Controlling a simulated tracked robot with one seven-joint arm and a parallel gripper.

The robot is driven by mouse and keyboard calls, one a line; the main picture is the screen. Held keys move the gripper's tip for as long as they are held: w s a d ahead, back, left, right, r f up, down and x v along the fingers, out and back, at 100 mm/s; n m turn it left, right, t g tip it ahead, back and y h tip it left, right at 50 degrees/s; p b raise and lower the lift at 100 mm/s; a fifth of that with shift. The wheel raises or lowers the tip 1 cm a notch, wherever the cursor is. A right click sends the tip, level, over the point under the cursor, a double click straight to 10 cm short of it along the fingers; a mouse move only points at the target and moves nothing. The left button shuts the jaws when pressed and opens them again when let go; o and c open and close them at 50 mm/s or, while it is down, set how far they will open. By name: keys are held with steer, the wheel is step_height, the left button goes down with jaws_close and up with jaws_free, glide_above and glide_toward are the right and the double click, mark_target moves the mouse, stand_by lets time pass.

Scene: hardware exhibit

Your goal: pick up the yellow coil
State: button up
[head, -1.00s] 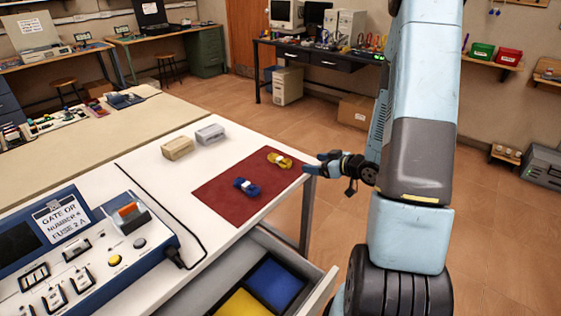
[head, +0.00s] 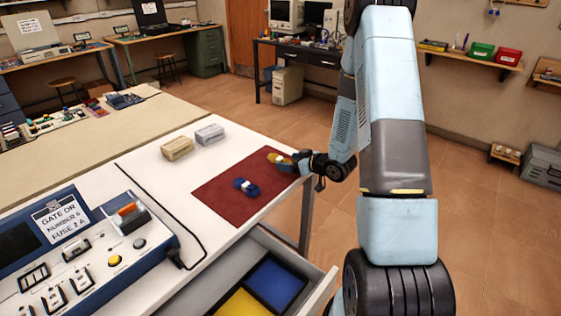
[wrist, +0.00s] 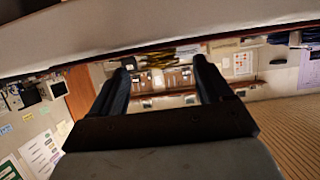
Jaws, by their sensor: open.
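The yellow coil (head: 274,157) lies at the far right corner of the dark red mat (head: 226,194) on the white table. A light band shows at its middle. My gripper (head: 293,160) is open at the table's right edge, low and level, its fingers reaching in over the mat's corner at the coil. The fingers partly hide the coil in the head view; I cannot tell whether they touch it. In the wrist view, a dark yellow shape, apparently the coil (wrist: 155,57), shows between and beyond the two open fingers (wrist: 163,66). A blue coil (head: 245,187) lies nearer on the mat.
A beige block (head: 177,148) and a grey block (head: 209,134) stand behind the mat. A blue-and-white console (head: 85,245) fills the table's front left. An open drawer (head: 322,290) with blue and yellow compartments juts out below the front edge.

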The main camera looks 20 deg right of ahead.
steer(key=shift+x, duration=0.95)
steer(key=shift+c, duration=0.4)
steer(key=c, duration=1)
steer(key=shift+o, duration=0.2)
steer(key=shift+r, duration=0.1)
